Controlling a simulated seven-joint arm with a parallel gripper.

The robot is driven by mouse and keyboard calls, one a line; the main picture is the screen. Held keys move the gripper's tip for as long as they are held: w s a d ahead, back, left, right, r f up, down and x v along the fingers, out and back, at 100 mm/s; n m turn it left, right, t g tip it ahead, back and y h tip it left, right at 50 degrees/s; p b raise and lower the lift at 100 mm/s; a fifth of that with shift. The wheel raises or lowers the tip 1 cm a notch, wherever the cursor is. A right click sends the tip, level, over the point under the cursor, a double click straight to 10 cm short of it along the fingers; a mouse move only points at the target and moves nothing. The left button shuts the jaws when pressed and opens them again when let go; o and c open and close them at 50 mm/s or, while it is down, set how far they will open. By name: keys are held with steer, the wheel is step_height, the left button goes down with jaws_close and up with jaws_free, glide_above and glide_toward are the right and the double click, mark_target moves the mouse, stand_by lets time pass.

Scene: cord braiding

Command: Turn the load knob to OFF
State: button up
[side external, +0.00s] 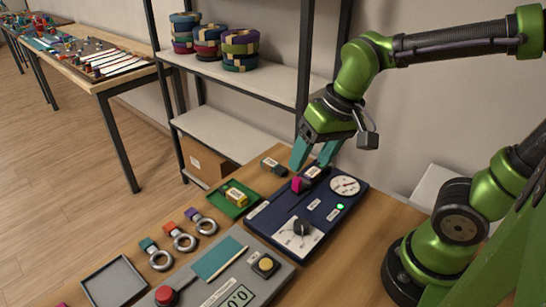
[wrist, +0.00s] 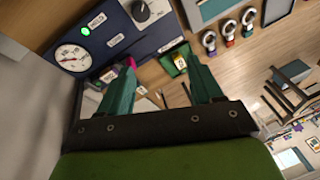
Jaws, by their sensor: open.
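The load knob (side external: 301,227) is a round black knob on a white labelled plate at the front of the dark blue panel (side external: 277,222). Its printed labels are too small to read, so I cannot tell its setting. The knob also shows at the top edge of the wrist view (wrist: 141,10). My gripper (side external: 309,160) is open, above the back end of the panel, behind and apart from the knob. Its teal fingers (wrist: 157,58) are spread near a magenta piece (side external: 298,184) by a small labelled block at the panel's back edge.
The panel carries a round gauge (side external: 344,186) and a lit green lamp (side external: 340,207). A green tray (side external: 224,206) with a yellow block, several ring-ended pieces and a grey panel (side external: 245,288) with a red knob lie nearby. A metal shelf (side external: 235,80) stands behind.

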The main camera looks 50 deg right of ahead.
mark_target(301, 224)
steer(key=f+m+g, duration=0.1)
steer(key=f, duration=0.5)
steer(key=f+m+g+h, duration=0.1)
steer(key=f, duration=0.5)
steer(key=a+f+m+g, duration=0.1)
steer(key=f, duration=0.5)
steer(key=shift+w+h, duration=0.3)
steer(key=shift+w, duration=0.1)
steer(key=shift+r, duration=0.1)
steer(key=c, duration=1.1)
steer(key=shift+o, duration=0.2)
